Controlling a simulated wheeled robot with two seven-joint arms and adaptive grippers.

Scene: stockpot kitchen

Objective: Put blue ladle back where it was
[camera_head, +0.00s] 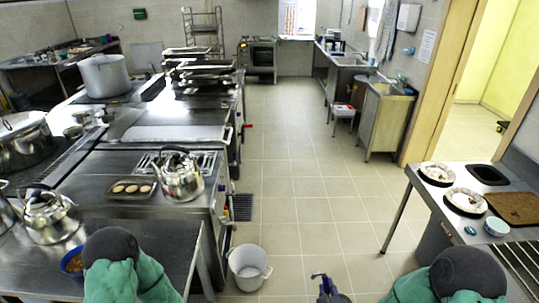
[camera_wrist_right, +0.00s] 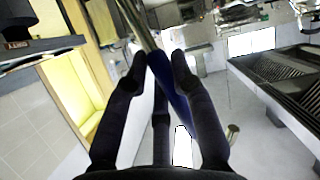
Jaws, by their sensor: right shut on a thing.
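My right gripper (camera_head: 330,290) is at the bottom middle of the head view, over the floor and apart from both counters. In the right wrist view its dark fingers (camera_wrist_right: 160,65) are closed around the blue handle of the ladle (camera_wrist_right: 176,98). A grey metal shaft (camera_wrist_right: 140,28) runs from the handle toward the top of that view. I cannot make out the ladle's bowl. My left gripper is out of view; only its green-sleeved arm shows at lower left.
A steel counter at left holds kettles (camera_head: 179,176), a stockpot (camera_head: 104,76) and a biscuit tray (camera_head: 132,188). A white bucket (camera_head: 248,268) stands on the floor. A right counter holds pies (camera_head: 466,201) and a brown board (camera_head: 515,207). The tiled aisle (camera_head: 298,150) is clear.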

